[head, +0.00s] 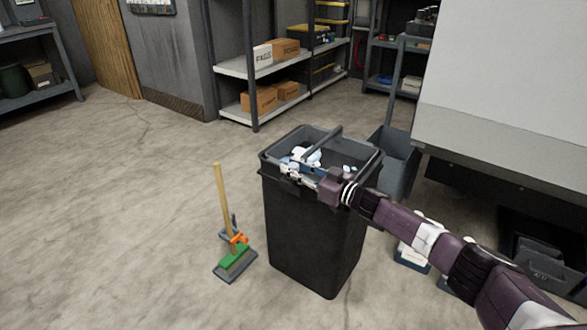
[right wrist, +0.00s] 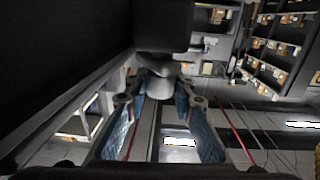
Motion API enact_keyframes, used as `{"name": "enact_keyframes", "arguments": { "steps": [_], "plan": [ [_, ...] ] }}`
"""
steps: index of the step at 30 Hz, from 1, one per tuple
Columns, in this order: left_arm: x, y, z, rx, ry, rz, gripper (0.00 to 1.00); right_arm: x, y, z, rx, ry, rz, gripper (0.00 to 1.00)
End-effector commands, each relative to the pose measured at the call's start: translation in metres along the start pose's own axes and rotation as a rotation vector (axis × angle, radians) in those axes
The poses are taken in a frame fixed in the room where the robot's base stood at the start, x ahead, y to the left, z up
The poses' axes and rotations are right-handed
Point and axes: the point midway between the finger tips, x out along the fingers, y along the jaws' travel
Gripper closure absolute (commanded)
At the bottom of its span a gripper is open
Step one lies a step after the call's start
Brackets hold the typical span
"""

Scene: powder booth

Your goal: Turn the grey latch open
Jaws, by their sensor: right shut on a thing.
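A tall black bin (head: 312,230) stands on the floor in the middle of the head view, with pale crumpled items inside its open top. My right gripper (head: 290,169) reaches from the right to the bin's near left rim. In the right wrist view, its blue-padded fingers (right wrist: 162,92) are shut on a rounded grey piece, which looks like the grey latch (right wrist: 159,68). The latch sits below a dark block in that view. In the head view my gripper hides the latch, and its turn angle cannot be told. My left gripper is not in view.
A broom (head: 224,212) with a green head stands left of the bin. A grey bin (head: 397,163) stands behind it on the right. Shelves with cardboard boxes (head: 285,48) are at the back, and a large pale cabinet (head: 510,90) is at right. Floor at left is clear.

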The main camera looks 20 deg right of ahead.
Motion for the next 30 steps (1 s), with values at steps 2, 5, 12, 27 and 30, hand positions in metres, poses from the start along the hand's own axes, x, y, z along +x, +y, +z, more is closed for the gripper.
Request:
{"name": "enact_keyframes", "arguments": {
  "steps": [2, 5, 12, 27, 30],
  "plan": [
    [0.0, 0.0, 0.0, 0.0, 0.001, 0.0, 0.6, 0.0, 0.0, 0.001, 0.0, -0.003, 0.0, 1.0],
    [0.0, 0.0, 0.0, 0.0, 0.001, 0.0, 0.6, 0.0, 0.0, 0.001, 0.0, -0.003, 0.0, 1.0],
    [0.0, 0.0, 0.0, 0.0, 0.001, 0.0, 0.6, 0.0, 0.0, 0.001, 0.0, -0.002, 0.0, 0.65],
    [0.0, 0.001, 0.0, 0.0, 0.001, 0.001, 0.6, -0.011, 0.001, 0.001, 0.0, -0.002, 0.001, 0.58],
    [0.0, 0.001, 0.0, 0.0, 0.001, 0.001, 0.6, -0.024, 0.001, 0.002, -0.001, -0.003, 0.001, 0.58]
  ]
}}
